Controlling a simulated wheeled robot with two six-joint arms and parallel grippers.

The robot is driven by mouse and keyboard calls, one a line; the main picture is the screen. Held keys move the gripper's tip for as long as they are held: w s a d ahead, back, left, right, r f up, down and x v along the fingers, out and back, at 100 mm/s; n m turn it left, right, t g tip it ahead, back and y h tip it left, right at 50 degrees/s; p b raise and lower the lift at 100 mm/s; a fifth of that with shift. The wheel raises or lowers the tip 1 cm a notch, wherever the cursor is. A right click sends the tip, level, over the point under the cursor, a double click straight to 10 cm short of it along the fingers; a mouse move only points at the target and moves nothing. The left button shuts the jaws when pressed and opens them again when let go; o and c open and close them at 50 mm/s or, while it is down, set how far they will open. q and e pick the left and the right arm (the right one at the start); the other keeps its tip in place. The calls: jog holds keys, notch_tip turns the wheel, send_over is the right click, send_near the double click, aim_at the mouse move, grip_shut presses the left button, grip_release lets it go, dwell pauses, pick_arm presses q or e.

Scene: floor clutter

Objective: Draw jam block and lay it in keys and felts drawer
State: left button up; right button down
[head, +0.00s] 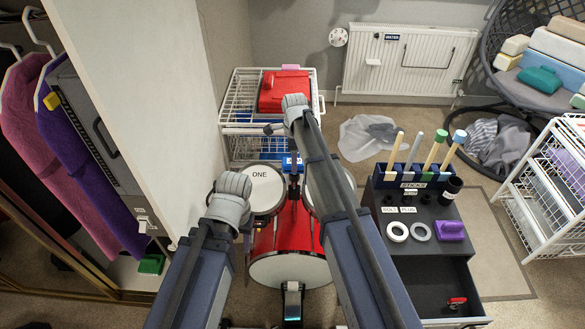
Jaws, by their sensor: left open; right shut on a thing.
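A small blue block (289,162) with a white mark, which looks like the jam block, is at the top of the red drum kit (290,235), between its two upper drums. My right gripper (294,186) reaches down there and is shut on it; the fingers are small and partly hidden by my arm. I cannot tell whether the block still touches its mount. My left gripper (246,246) is open, over the left side of the kit. A dark drawer (425,301) stands open at the front of the black cabinet (418,247); a red-handled item (457,301) lies in it.
The cabinet top holds a stick rack (403,177), two rings, a purple block (450,230) and a dark cup. A wire basket unit (240,85) with a red case stands behind the kit. A white rack (530,215) and hanging chair are right. A wardrobe is left.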

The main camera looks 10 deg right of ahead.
jog(key=shift+r, duration=0.2)
jog(key=shift+r+p, duration=1.8)
jog(key=shift+p, duration=0.15)
jog(key=shift+d+f, duration=0.1)
